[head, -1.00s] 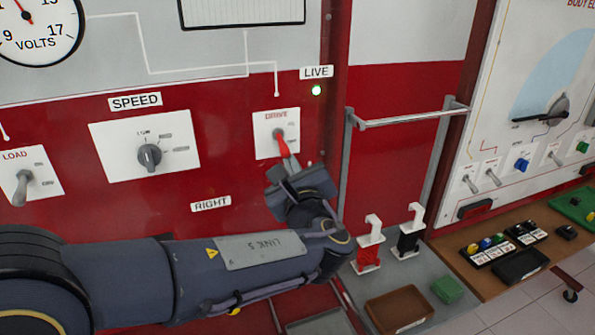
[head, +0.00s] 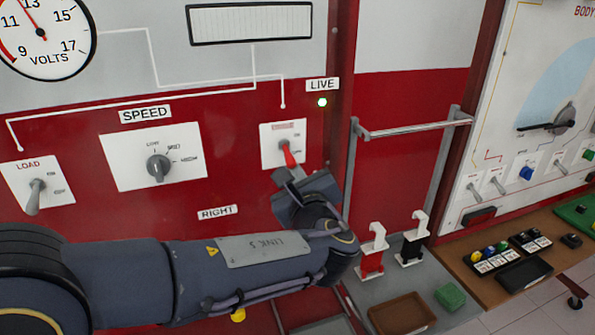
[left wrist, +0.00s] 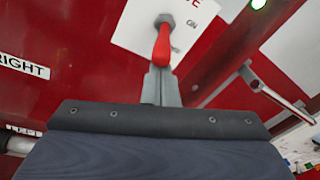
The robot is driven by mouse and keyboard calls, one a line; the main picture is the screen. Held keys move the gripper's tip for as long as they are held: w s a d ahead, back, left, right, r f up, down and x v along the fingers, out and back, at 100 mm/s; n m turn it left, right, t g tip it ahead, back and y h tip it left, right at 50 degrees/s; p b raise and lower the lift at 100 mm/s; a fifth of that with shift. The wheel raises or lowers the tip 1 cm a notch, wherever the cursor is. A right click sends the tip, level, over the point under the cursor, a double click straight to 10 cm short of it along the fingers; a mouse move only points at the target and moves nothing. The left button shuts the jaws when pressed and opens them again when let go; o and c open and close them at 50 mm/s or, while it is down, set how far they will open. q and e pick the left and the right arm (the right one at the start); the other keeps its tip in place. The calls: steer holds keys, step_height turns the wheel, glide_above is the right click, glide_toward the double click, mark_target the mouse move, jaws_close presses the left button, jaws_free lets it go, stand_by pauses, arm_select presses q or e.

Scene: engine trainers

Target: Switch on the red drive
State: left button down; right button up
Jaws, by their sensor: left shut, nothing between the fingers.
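The red drive switch lever (head: 290,155) sits on a white plate (head: 271,155) on the red panel, below the LIVE label. The lever points down; the left wrist view shows the red lever (left wrist: 162,46) with the ON mark up and to its right. My left gripper (head: 297,176) is shut and empty, just below the lever. In the left wrist view its fingertips (left wrist: 160,78) meet the lower end of the lever; I cannot tell whether they touch or only overlap. The lower part of the plate is partly hidden by the gripper. My right gripper is not in view.
A green LIVE lamp (head: 322,102) is lit. The speed knob (head: 158,167) and load switch (head: 36,195) are to the left. A grey rail (head: 415,128) stands out at the right. Red (head: 372,255) and black (head: 412,240) hooked pieces stand on the grey ledge.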

arm_select(q)
steer(key=r+g+p, duration=0.1)
steer(key=p, duration=0.2)
steer(key=r+g+p, duration=0.1)
steer(key=g+p, duration=0.1)
steer(key=p, duration=0.1)
steer(key=shift+s+d+r+h+p, duration=0.15)
steer(key=shift+s+r+h+p, duration=0.15)
steer(key=shift+s+p, duration=0.1)
steer(key=shift+r, duration=0.1)
steer(key=shift+r+p, duration=0.6)
steer(key=shift+r, duration=0.1)
